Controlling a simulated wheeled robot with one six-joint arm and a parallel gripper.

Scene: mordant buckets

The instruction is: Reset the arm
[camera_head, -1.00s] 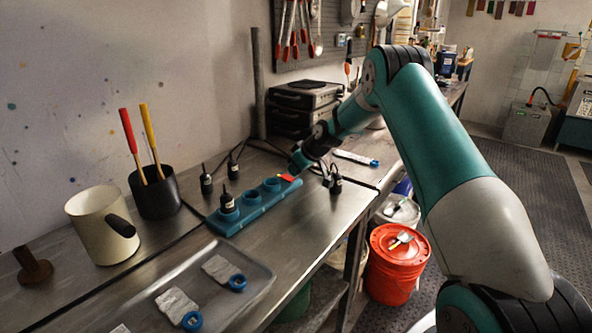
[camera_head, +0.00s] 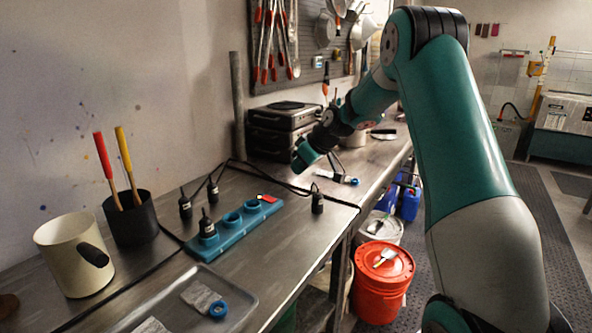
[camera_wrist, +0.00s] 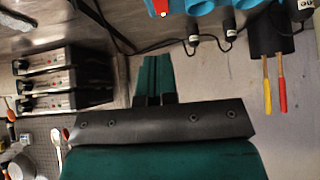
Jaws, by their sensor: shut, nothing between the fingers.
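My gripper (camera_wrist: 154,62) shows in the wrist view as two teal fingers close together, shut and empty, over the bench. In the head view the end of my arm (camera_head: 306,154) hangs bent above the bench, beyond the far end of a blue rack (camera_head: 235,226). The fingers are hard to make out there. The rack has round holes, a dark bottle (camera_head: 207,226) in its near hole and a red mark near its far end. Nothing hangs from the gripper.
Dark bottles with cables (camera_head: 317,200) stand around the rack. A black cup (camera_head: 132,219) holds red and yellow handled tools. A cream pot (camera_head: 66,262) and a metal tray (camera_head: 238,296) are nearer. Stacked black units (camera_head: 273,143) stand behind. An orange bucket (camera_head: 381,285) is on the floor.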

